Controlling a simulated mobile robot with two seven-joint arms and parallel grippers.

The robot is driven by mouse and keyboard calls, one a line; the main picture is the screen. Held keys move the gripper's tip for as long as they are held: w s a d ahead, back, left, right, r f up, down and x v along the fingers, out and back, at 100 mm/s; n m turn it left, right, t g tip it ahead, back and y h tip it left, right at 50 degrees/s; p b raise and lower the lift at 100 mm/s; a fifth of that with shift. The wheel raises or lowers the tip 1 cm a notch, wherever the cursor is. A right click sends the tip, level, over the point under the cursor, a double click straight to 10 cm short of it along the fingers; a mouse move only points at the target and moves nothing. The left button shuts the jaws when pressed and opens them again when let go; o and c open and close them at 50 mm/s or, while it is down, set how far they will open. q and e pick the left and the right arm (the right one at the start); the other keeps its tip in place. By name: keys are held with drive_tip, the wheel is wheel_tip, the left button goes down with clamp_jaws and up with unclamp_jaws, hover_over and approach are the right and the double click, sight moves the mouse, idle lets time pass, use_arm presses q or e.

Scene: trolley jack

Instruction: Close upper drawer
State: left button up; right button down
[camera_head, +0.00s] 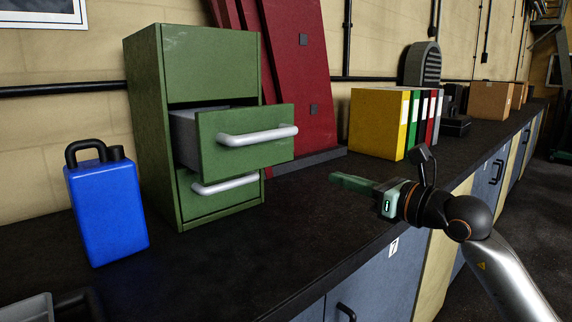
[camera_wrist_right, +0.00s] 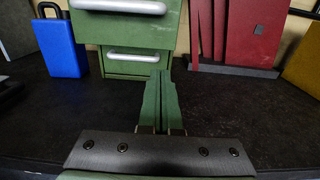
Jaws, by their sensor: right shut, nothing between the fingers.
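A green cabinet (camera_head: 148,110) stands on the dark counter against the wall. Its upper drawer (camera_head: 222,152) is pulled well out, with a silver bar handle (camera_head: 258,135) on its front. The lower drawer (camera_head: 216,202) looks shut. In the right wrist view the upper drawer's handle (camera_wrist_right: 118,6) shows at the top edge, with the lower handle (camera_wrist_right: 137,56) under it. My right gripper (camera_head: 335,180) is shut and empty over the counter, to the right of the drawer and apart from it. Its green fingers (camera_wrist_right: 160,98) are together in the wrist view. My left gripper is not in view.
A blue canister (camera_head: 106,208) stands left of the cabinet. Red panels (camera_head: 295,75) lean behind it. Colored binders (camera_head: 378,122) and cardboard boxes (camera_head: 490,100) stand farther along the counter (camera_head: 300,215). The counter in front of the cabinet is clear.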

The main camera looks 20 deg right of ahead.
sight(282, 160)
drive_tip(key=p+x, duration=0.2)
drive_tip(key=x, duration=1)
drive_tip(key=shift+w+a, duration=0.2)
drive_tip(key=shift+w, duration=0.05)
drive_tip(key=shift+w+a, duration=0.2)
drive_tip(key=shift+w, duration=0.35)
